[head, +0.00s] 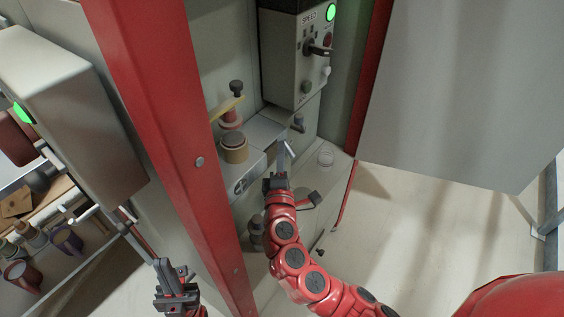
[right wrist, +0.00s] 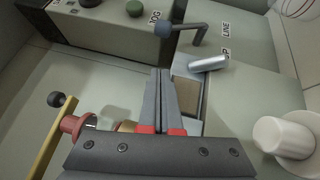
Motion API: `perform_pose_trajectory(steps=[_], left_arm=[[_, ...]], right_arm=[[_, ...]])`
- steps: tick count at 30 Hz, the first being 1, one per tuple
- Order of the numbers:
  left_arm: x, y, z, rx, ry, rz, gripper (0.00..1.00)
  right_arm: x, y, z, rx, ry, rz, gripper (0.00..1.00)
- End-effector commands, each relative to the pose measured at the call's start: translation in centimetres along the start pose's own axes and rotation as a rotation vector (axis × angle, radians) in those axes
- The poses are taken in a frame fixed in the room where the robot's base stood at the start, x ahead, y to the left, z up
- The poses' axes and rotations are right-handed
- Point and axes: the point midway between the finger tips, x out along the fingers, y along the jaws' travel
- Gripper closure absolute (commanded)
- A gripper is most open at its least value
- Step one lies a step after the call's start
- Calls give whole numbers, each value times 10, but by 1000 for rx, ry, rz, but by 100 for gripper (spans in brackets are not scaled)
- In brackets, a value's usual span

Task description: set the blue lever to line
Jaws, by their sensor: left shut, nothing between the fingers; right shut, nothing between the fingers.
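The blue lever (right wrist: 183,28) is a bent grey rod with a blue-grey ball knob. In the right wrist view its knob lies beside the JOG label, and the LINE label (right wrist: 226,28) is to the right of its rod. The lever also shows small in the head view (head: 299,123). My right gripper (right wrist: 165,72) is shut and empty, with its fingertips short of the lever and apart from it. In the head view the right gripper (head: 281,150) is just below and left of the lever. My left gripper (head: 159,264) is shut and empty at the lower left.
A red post (head: 170,100) stands between my grippers. A grey SPEED box (head: 285,70) is above the lever. A yellow-handled valve (head: 228,106) and a tan cylinder (head: 234,147) are left of my right gripper. A silver cylinder (right wrist: 208,63) and white knob (right wrist: 285,136) sit nearby.

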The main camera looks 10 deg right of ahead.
Motion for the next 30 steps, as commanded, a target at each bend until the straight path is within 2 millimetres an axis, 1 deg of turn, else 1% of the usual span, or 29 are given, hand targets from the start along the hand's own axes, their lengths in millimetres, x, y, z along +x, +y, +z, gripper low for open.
perform_pose_trajectory(steps=[1,5,7,10,16,26,30], left_arm=[[2,0,0,0,0,0,100],[3,0,0,0,0,0,100],[6,0,-1,0,0,0,100],[7,0,-1,0,0,0,100],[8,0,-1,0,0,0,100],[8,0,-1,0,0,0,100],[12,-1,-2,0,0,0,100]], right_arm=[[13,2,2,3,-6,0,100],[38,1,1,3,-5,0,100],[47,2,11,0,-5,0,100],[56,0,20,0,-5,-2,100],[64,0,28,0,1,0,100],[64,0,28,0,1,0,100],[69,2,28,7,1,-8,100]])
